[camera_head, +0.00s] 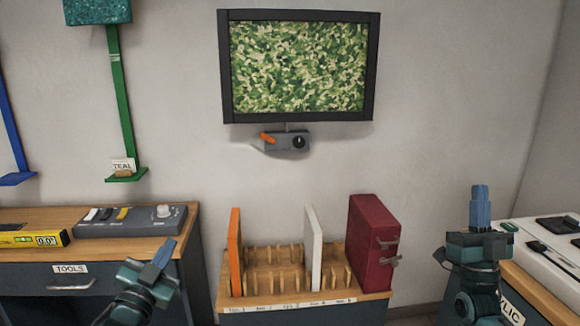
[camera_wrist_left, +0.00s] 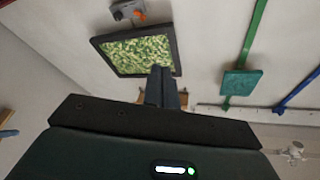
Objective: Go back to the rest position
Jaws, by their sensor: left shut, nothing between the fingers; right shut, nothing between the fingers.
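My left gripper (camera_head: 162,252) is at the lower left of the head view, in front of the tools cabinet, with its fingers together and nothing between them. In the left wrist view its closed fingers (camera_wrist_left: 162,86) point toward the wall. My right gripper (camera_head: 480,205) is at the right of the head view, fingers pointing up, shut and empty. It stands apart from the red case and beside the white unit at the right.
A wooden rack (camera_head: 285,272) holds an orange panel (camera_head: 235,252), a white panel (camera_head: 313,245) and a red case (camera_head: 372,245). A framed green picture (camera_head: 298,68) hangs above a grey switch box (camera_head: 286,141). A grey control panel (camera_head: 130,220) and yellow level (camera_head: 35,238) lie on the tools cabinet (camera_head: 70,285).

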